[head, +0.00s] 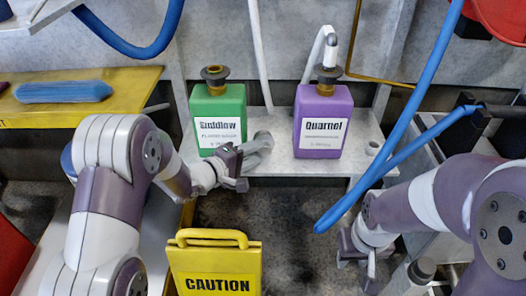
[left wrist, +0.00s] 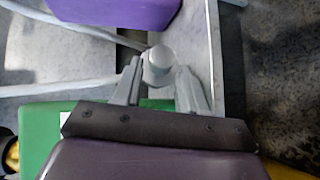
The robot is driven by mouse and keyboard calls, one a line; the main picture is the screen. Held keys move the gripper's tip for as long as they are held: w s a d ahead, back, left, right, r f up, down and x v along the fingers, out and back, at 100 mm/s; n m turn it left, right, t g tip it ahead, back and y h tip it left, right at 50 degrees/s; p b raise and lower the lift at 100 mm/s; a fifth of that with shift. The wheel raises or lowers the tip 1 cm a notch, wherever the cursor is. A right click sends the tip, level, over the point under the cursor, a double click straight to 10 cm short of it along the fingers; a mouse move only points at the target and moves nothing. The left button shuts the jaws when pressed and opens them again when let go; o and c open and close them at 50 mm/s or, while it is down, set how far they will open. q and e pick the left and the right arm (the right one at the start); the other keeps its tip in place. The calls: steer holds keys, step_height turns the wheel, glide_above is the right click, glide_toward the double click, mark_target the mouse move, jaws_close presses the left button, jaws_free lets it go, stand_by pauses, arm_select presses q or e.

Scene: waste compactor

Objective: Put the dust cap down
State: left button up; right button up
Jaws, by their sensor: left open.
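My left gripper (head: 242,168) is at the shelf's front edge. Its two fingers, seen in the left wrist view (left wrist: 158,88), stand apart on either side of the cap; I cannot tell whether either finger touches it. My right gripper (head: 356,262) hangs low at the right, away from the shelf, with its fingers apart and nothing visible between them.
A purple Quarnel bottle (head: 322,122) with a grey spout on top stands right of the cap. A blue hose (head: 390,150) crosses in front of the shelf's right side. A yellow caution sign (head: 215,268) stands below. A blue object (head: 64,92) lies on a yellow ledge at left.

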mark_target(265, 136)
arm_select(q)
steer(key=x, duration=0.2)
steer(key=shift+w+d+f+b, duration=0.2)
steer(key=shift+f+b, duration=0.1)
steer(key=shift+b, duration=0.05)
steer(key=shift+r, duration=0.15)
jaws_close()
steer(key=shift+r, duration=0.15)
